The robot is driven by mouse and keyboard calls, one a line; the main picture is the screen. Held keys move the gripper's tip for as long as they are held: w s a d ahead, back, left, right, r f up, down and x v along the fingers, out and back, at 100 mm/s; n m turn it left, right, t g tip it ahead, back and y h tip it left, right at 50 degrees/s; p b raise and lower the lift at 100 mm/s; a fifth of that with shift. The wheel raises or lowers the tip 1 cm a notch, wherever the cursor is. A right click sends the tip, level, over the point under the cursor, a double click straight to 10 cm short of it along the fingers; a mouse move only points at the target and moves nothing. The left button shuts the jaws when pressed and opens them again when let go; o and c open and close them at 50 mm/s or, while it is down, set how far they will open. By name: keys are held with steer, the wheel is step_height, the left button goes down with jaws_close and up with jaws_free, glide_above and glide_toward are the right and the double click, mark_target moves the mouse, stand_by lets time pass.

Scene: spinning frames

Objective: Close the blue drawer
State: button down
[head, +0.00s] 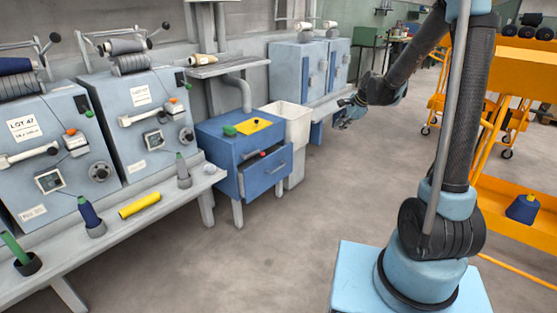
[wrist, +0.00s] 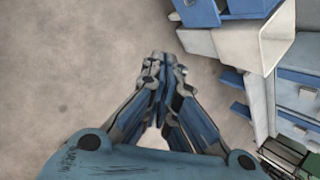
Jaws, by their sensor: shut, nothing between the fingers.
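The blue drawer (head: 268,175) is in a small blue cabinet (head: 222,152) left of centre in the head view. It stands partly pulled out, with its front panel ahead of the cabinet face and a small red item (head: 262,154) showing inside. My gripper (head: 342,122) is in the air to the right of the cabinet, clear of the drawer. In the wrist view my gripper (wrist: 156,65) has its fingertips together and nothing between them, above bare floor. Part of the blue cabinet (wrist: 200,14) shows at the top of the wrist view.
A white bin (head: 296,126) stands right beside the cabinet; it also shows in the wrist view (wrist: 235,45). Winding machines on a bench (head: 160,208) are on the left. Blue lockers (head: 297,68) stand behind. Orange carts (head: 510,130) are on the right. The floor before the drawer is clear.

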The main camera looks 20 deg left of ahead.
steer(key=w+a+f+m+y, duration=0.2)
steer(key=w+a+f+m, duration=0.3)
steer(key=w+a+f, duration=0.5)
steer(key=m+y, duration=0.1)
steer(key=m, duration=0.3)
glide_toward(273, 160)
step_height(273, 160, down, 3)
steer(key=d, duration=0.1)
steer(key=shift+w+a+f, duration=0.1)
steer(key=shift+w+a, duration=0.2)
steer(key=shift+a, duration=0.3)
steer(key=shift+w+a+f, duration=0.1)
steer(key=shift+w+a, duration=0.2)
steer(key=shift+a, duration=0.3)
steer(key=shift+w+a+f, duration=0.1)
steer(key=shift+w+a, duration=0.2)
steer(key=shift+a, duration=0.3)
